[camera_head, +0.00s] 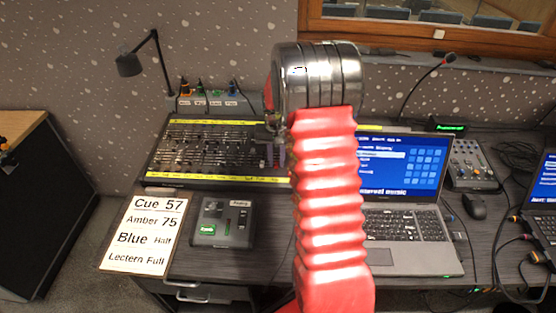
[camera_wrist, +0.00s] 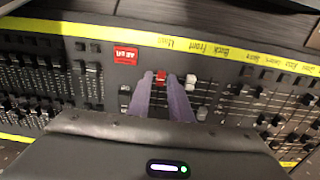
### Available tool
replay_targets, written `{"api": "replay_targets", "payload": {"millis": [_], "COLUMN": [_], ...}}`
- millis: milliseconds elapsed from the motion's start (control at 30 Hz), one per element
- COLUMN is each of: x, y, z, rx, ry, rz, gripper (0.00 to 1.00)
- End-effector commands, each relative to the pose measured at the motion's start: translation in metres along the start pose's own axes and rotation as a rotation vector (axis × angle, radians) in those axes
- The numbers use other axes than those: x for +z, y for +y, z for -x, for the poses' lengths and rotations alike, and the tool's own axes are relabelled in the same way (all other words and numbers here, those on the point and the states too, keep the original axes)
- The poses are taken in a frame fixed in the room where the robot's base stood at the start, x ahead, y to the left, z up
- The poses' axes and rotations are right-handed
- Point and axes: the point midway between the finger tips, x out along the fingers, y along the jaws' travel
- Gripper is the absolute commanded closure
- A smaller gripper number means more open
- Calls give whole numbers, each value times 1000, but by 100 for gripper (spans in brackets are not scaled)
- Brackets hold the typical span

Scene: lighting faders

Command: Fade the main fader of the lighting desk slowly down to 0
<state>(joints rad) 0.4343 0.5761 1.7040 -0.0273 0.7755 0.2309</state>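The lighting desk (camera_head: 213,179) is a black fader board with yellow label strips, on the table left of the laptop. My gripper (camera_head: 275,155) is over its right end. In the wrist view, the two purple-grey fingers of my gripper (camera_wrist: 160,78) reach down to the desk and stand apart. A red fader cap (camera_wrist: 160,76) shows between the fingertips; I cannot tell whether they press on it. A white fader cap (camera_wrist: 190,80) is just right of the right finger. The fingers hide part of the slots.
A red label (camera_wrist: 125,55) is left of the fingers, and more faders lie on both sides. A laptop (camera_head: 405,205) is right of my arm. A cue sheet (camera_head: 145,233) and a small control box (camera_head: 218,222) lie in front. A lamp (camera_head: 130,64) stands behind.

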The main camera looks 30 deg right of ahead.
Motion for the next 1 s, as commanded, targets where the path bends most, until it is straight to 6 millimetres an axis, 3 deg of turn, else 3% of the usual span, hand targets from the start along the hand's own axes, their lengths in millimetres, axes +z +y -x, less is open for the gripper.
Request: {"api": "replay_targets", "payload": {"millis": [700, 1000], "x": [-5, -5], "y": [-1, 0], "z": [51, 56], "rx": [-1, -1], "ry": [2, 0], "rz": [0, 0], "gripper": [81, 81]}}
